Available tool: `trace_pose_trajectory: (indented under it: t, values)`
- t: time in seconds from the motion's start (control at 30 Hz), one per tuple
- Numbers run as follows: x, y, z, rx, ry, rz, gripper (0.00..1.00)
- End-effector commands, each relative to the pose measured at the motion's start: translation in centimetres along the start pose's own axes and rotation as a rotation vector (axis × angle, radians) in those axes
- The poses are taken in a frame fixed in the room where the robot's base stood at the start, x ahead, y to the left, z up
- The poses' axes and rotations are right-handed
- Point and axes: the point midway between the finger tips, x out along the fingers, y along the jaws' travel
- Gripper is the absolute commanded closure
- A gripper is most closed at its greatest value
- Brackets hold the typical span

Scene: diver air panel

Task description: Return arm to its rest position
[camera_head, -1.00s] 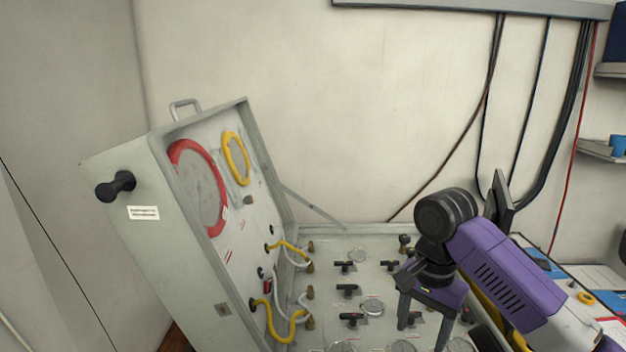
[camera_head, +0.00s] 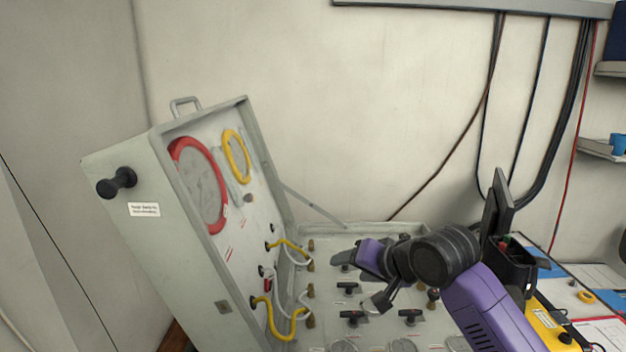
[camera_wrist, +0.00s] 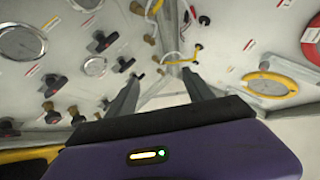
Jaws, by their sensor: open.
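My arm is purple and black, and in the head view it reaches in from the lower right over the panel. My gripper (camera_head: 352,280) is turned to the left, above the valves of the flat panel. In the wrist view my gripper (camera_wrist: 160,98) shows two grey fingers spread wide apart with nothing between them. The diver air panel (camera_head: 335,240) is an open grey case with its lid raised at the left. In the wrist view the panel face shows gauges and black valve handles (camera_wrist: 102,42) beyond the fingers. Part of the panel is hidden behind my arm.
The raised lid (camera_head: 135,235) carries a red-ringed gauge (camera_head: 200,185), a yellow ring (camera_head: 236,157) and yellow hoses (camera_head: 280,318). A black and yellow device (camera_head: 510,265) and papers stand at the right. Cables hang on the back wall. Room above the panel is free.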

Motion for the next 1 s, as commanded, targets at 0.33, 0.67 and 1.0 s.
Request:
trace_pose_trajectory:
  t: [0.33,0.67,1.0]
  values:
    - [-1.1,-3.0,4.0,-0.077,0.394,-0.289,0.40]
    - [-6.0,1.5,10.1,-0.095,0.718,-0.265,0.40]
    - [-13.0,8.4,19.3,-0.166,0.913,-0.068,0.40]
